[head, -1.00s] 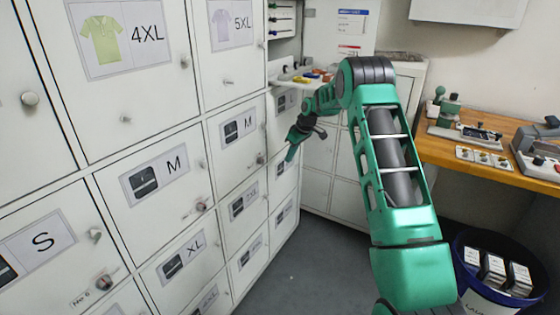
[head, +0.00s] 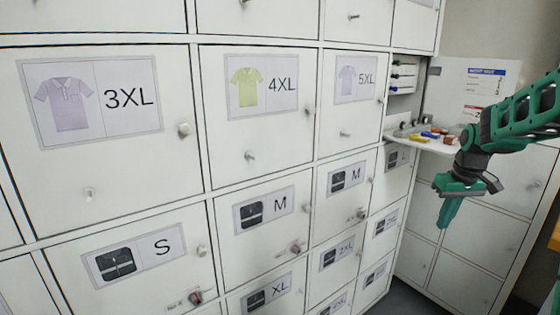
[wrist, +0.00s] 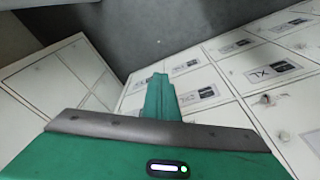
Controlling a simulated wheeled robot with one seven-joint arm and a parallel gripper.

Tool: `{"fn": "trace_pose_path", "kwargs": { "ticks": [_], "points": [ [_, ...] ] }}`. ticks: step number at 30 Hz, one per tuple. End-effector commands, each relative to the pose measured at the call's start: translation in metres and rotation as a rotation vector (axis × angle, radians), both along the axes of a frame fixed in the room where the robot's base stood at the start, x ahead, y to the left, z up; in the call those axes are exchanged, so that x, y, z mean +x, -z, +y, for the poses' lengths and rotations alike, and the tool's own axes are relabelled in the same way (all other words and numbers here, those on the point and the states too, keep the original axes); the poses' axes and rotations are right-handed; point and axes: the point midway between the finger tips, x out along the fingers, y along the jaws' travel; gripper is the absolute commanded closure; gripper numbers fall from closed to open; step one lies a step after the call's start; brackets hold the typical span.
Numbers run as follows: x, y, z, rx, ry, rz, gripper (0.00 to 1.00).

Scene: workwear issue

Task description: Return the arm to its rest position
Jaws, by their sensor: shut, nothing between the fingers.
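My gripper (head: 447,211) is at the right in the head view, its green fingers together and pointing down. Nothing is between them. It hangs in the air in front of the pale lockers at the back right, below the small shelf. My green arm comes in from the right edge. In the wrist view the closed green fingers (wrist: 158,97) point away toward the grey floor, with locker doors on both sides.
A wall of white lockers (head: 240,165) with size labels fills the left and middle. A small open shelf (head: 425,144) holds coloured items, with a notice (head: 487,90) behind it. Grey floor (head: 405,300) shows at the bottom. Round door knobs stick out.

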Motion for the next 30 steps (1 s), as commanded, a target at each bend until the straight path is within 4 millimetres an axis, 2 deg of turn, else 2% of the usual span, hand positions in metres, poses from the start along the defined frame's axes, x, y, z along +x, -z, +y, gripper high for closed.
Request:
{"fn": "trace_pose_path", "kwargs": {
  "ticks": [1,9,14,18,21,24,27,30],
  "points": [
    [-0.023,-0.008,0.002,-0.001,0.037,0.007,1.0],
    [-0.145,-0.026,0.014,0.007,0.235,0.065,1.0],
    [-0.218,-0.025,0.026,0.019,0.35,0.099,1.0],
    [-0.279,-0.016,0.038,0.033,0.446,0.129,1.0],
    [-0.316,-0.007,0.046,0.043,0.504,0.147,1.0],
    [-0.343,0.0,0.053,0.052,0.545,0.163,1.0],
    [-0.359,0.006,0.057,0.056,0.573,0.172,1.0],
    [-0.366,0.009,0.059,0.058,0.583,0.178,1.0]
  ]
}}
